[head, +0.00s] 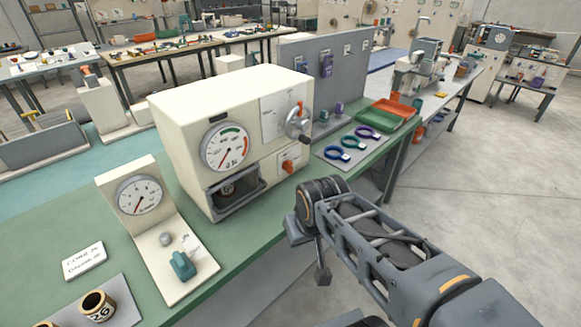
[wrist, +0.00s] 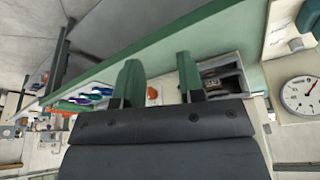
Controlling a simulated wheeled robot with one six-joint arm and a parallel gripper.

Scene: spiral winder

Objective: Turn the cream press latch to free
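The cream press (head: 175,125) is a boxy machine on the green bench, with a round gauge and a dark opening below it. A small orange-red latch-like knob (head: 288,166) sits low on its front, right of the opening. A metal crank with a red handle (head: 298,122) is above it. My gripper (wrist: 158,75) has its two green fingers apart, with nothing seen held. An orange spot (wrist: 153,93), likely the knob, shows in the gap between the fingers, farther off. The knob's exact angle is too small to tell. My gripper's fingers are not clear in the head view.
A cream gauge stand (head: 130,180) with a teal lever (head: 183,265) is left of the press. Colored rings (head: 352,142) and orange and green trays (head: 388,112) lie to the right. A numbered spool (head: 97,306) stands at the near left. Floor at right is open.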

